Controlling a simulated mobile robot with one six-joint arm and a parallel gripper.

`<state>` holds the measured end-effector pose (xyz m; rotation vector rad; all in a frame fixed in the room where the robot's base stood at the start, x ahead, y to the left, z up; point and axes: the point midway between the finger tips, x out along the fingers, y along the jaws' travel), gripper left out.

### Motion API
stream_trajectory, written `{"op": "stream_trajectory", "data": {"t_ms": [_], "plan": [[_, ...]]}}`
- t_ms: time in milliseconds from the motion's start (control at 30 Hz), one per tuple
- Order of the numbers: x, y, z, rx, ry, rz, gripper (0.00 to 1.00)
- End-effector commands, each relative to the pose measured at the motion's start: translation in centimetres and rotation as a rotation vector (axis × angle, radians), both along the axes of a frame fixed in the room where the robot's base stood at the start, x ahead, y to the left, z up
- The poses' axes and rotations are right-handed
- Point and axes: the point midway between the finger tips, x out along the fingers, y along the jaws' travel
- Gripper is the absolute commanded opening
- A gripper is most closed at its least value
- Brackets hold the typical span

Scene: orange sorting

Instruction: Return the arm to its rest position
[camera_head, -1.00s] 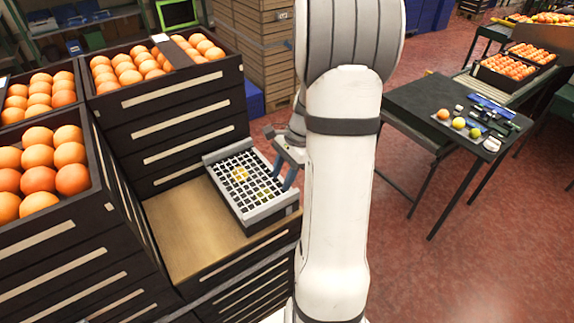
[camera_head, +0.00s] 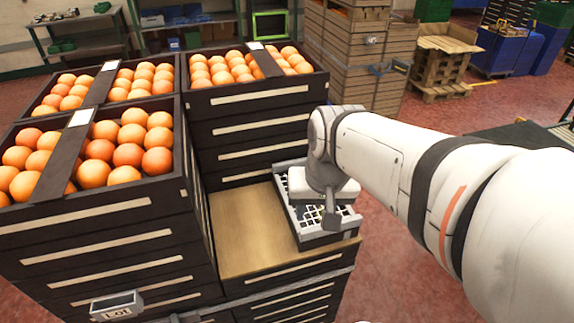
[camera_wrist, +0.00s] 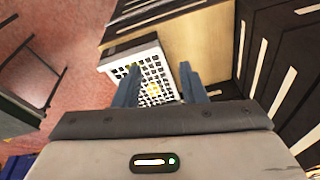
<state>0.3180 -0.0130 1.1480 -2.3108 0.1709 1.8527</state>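My arm (camera_head: 395,165) reaches in from the right in the head view and ends over a grey grid tray on a wooden surface. My gripper (camera_wrist: 158,75) shows in the wrist view with its two blue-grey fingers apart and nothing between them. It is above the grid tray (camera_wrist: 165,58), which has a white lattice top and a yellow patch in the middle. In the head view the tray (camera_head: 290,212) is partly hidden by my wrist, and the fingers cannot be made out clearly.
Stacked dark crates of oranges stand at left (camera_head: 110,215) and behind the tray (camera_head: 250,110). The wooden surface (camera_head: 245,225) left of the tray is bare. Wooden crates (camera_head: 350,50) stand at the back. Red floor (camera_head: 390,270) is open at right.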

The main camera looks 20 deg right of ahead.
Motion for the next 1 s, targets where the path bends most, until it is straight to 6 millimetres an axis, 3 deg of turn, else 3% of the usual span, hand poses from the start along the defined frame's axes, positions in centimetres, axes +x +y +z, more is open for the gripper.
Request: {"op": "stream_trajectory", "data": {"t_ms": [100, 233, 1000], "plan": [[-1.5, 1.0, 0.3, -0.050, -0.053, 0.136, 0.38], [-2.1, 1.3, 0.3, -0.075, -0.074, 0.198, 0.38], [-2.1, 1.3, 0.3, -0.076, -0.074, 0.200, 0.38]]}}
